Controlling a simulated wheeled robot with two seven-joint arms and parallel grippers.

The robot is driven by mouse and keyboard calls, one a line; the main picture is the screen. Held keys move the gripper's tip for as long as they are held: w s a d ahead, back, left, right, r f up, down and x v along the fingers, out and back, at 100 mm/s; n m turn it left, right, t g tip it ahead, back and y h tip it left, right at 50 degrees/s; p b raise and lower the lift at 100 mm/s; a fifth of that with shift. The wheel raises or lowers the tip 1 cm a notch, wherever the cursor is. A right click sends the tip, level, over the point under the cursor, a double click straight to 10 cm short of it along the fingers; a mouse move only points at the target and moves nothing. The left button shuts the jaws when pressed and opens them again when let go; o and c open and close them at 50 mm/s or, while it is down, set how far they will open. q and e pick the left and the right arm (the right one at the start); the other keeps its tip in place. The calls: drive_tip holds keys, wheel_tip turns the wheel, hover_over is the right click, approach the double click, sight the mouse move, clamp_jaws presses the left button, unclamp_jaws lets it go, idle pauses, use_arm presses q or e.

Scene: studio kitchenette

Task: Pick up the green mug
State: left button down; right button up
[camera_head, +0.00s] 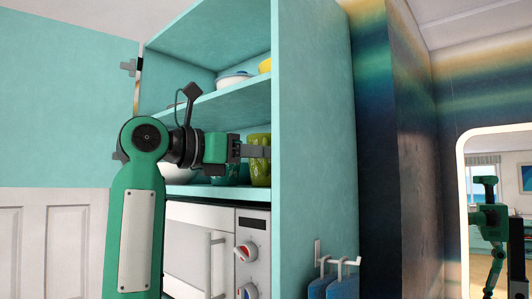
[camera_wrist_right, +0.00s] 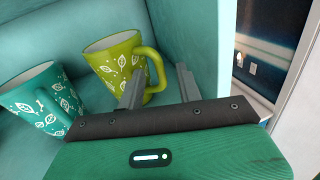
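The green mug (camera_wrist_right: 108,62) is yellow-green with white leaf prints and stands upright on the lower cupboard shelf. In the head view the green mug (camera_head: 260,174) is partly hidden behind my right gripper (camera_head: 262,152). In the right wrist view my right gripper (camera_wrist_right: 160,86) is open. The mug's handle appears between its two fingers, with one finger overlapping the mug's side; I cannot tell whether they touch. My left gripper is not in view.
A teal mug (camera_wrist_right: 44,100) with leaf prints stands left of the green mug. The cupboard's side panel (camera_head: 312,120) is close on the right. Bowls (camera_head: 233,79) sit on the shelf above, and a microwave (camera_head: 190,238) is below.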

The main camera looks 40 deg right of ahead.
drive_tip(key=shift+s+d, duration=0.15)
drive_tip(key=shift+d, duration=0.5)
drive_tip(key=shift+a, duration=0.25)
drive_tip(key=shift+c, duration=0.5)
drive_tip(key=shift+d, duration=0.1)
clamp_jaws()
drive_tip(key=shift+r, duration=0.1)
drive_tip(key=shift+r+b, duration=0.8)
drive_tip(key=shift+r, duration=0.25)
drive_tip(key=w+a+b, duration=0.1)
drive_tip(key=a+b, duration=0.2)
drive_tip(key=a, duration=0.6)
drive_tip(key=w+a+r+b, duration=0.1)
drive_tip(key=w+a+b, duration=0.1)
drive_tip(key=a, duration=0.6)
drive_tip(key=shift+w+a+b, duration=0.2)
drive_tip(key=shift+a+b, duration=0.15)
drive_tip(key=shift+b, duration=0.1)
